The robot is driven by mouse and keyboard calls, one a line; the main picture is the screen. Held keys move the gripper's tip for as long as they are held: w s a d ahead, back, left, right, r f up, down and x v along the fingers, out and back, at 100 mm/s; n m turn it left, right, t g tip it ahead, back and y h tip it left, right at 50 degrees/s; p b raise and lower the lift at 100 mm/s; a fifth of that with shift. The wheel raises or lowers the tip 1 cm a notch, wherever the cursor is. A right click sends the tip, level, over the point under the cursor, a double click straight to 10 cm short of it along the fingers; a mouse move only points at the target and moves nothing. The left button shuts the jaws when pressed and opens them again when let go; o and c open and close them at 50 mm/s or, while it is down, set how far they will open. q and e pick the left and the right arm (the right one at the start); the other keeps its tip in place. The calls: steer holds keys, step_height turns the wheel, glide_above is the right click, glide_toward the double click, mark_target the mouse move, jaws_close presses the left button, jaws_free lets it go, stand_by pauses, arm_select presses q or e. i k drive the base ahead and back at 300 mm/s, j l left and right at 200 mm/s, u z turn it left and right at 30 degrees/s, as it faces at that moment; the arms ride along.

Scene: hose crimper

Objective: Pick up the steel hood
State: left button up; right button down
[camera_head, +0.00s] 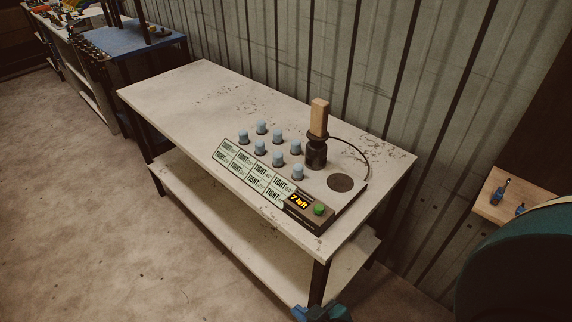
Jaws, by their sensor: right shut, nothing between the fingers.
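I cannot pick out a steel hood for certain in the head view. On the pale worktable (190,95) stands a flat unit (341,205). It carries several light blue caps (261,128) and a dark upright post (316,152) with a wooden block (319,117) on top. A dark round disc (340,183) lies flat at its right. My right gripper (322,313) shows only in part at the bottom edge, in front of and below the table's near corner. It is shut and empty, apart from everything on the table. My left gripper is out of view.
The unit has "TIGHT" labels (245,173), a "7 left" display (298,201) and a green button (319,208). The table's left half is clear. A lower shelf (215,230) runs beneath. A corrugated wall (400,70) stands behind. A blue-topped bench (130,40) is at far left.

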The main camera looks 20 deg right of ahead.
mark_target(316, 148)
steer(key=z, duration=1.15)
